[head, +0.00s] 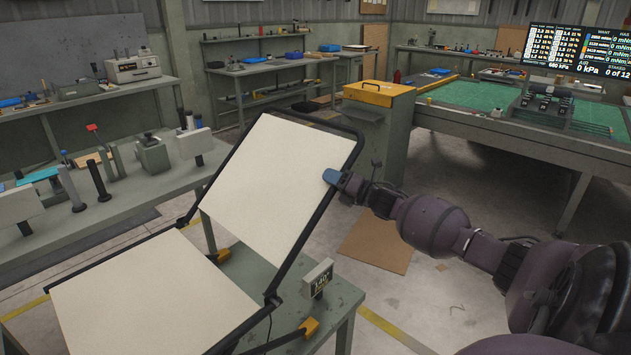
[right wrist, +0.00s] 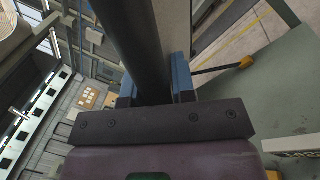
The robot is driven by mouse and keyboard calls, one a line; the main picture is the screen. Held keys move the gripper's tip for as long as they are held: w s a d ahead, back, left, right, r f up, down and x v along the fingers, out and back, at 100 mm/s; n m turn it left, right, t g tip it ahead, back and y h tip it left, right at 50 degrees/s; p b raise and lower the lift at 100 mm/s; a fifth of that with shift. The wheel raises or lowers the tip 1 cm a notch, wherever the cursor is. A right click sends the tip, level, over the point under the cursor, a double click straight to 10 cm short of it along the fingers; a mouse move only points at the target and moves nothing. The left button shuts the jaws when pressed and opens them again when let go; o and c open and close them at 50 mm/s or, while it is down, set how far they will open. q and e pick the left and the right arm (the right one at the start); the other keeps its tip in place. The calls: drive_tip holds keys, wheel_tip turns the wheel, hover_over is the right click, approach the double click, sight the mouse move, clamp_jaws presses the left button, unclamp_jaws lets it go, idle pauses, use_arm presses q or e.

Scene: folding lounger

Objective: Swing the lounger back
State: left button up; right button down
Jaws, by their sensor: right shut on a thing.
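The folding lounger stands on a green bench (head: 345,300) and has two cream panels in black tube frames. Its back panel (head: 275,180) is tilted up and leans away. Its seat panel (head: 150,300) lies low at the front left. My right gripper (head: 331,177) is at the right side rail of the back, in its upper half. In the right wrist view the blue fingers (right wrist: 156,88) are on either side of the black rail (right wrist: 140,40) and shut on it. My left gripper is not in view.
A small display (head: 318,280) stands on the bench right of the hinge; its reading looks like 140 degrees. A grey cabinet with a yellow top (head: 380,93) stands behind the back. A tool-laden bench (head: 110,215) is at the left. Open floor lies at the right.

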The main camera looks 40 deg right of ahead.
use_arm(q)
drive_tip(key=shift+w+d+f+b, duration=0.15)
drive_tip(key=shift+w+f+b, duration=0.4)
drive_tip(key=shift+b, duration=0.25)
use_arm(e)
drive_tip(key=d+f, duration=0.1)
drive_tip(key=d+f+m, duration=0.1)
drive_tip(key=f, duration=0.1)
drive_tip(key=shift+w+d+f, duration=0.1)
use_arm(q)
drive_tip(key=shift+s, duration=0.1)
use_arm(e)
drive_tip(key=c, duration=1)
unclamp_jaws()
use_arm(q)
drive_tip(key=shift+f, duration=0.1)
use_arm(e)
drive_tip(key=shift+o, duration=0.2)
use_arm(q)
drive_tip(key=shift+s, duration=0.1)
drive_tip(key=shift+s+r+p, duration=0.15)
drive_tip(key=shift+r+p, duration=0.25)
drive_tip(key=shift+p, duration=0.2)
use_arm(e)
drive_tip(key=v, duration=1.1)
